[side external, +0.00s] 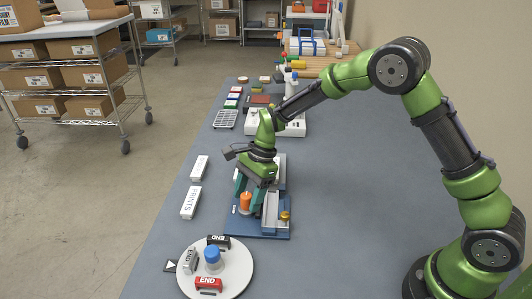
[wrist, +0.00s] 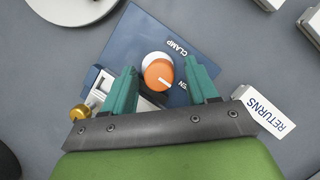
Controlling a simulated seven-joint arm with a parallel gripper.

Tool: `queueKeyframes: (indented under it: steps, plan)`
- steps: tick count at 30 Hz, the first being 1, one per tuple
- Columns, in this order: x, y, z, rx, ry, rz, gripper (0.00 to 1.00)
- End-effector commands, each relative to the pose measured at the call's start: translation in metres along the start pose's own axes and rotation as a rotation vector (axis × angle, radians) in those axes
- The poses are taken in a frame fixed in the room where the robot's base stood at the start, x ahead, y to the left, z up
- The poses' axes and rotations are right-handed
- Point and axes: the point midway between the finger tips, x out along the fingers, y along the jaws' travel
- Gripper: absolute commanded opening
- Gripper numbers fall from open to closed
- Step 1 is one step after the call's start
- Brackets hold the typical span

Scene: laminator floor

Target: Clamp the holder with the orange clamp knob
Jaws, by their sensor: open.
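The orange clamp knob (wrist: 160,75) stands on a blue base plate (wrist: 140,38) marked CLAMP. In the side view the knob (side external: 246,200) is upright at the left part of the blue fixture (side external: 262,232). My gripper (wrist: 166,80) is open, with its teal fingers on either side of the knob and a gap showing at both sides. In the side view my gripper (side external: 250,192) points down over the fixture. The grey-white holder (side external: 271,208) with a brass knob (side external: 285,216) sits right of the orange knob. My gripper hides part of the holder in the wrist view.
A white turntable (side external: 240,270) with a blue-capped post and END blocks stands in front. White labelled blocks (side external: 190,203) lie to the left, one marked PRINTS. A RETURNS block (wrist: 265,112) is near my gripper in the wrist view. The table's right side is clear.

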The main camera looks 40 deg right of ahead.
Motion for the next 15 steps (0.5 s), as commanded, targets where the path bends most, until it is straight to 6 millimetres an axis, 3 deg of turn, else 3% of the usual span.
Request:
queueKeyframes:
  steps: [6,15]
  plan:
    - [0.0002,0.0002,0.0003,0.000,0.000,0.001,0.55]
    - [-0.0001,0.0002,0.0003,0.000,-0.001,0.001,0.09]
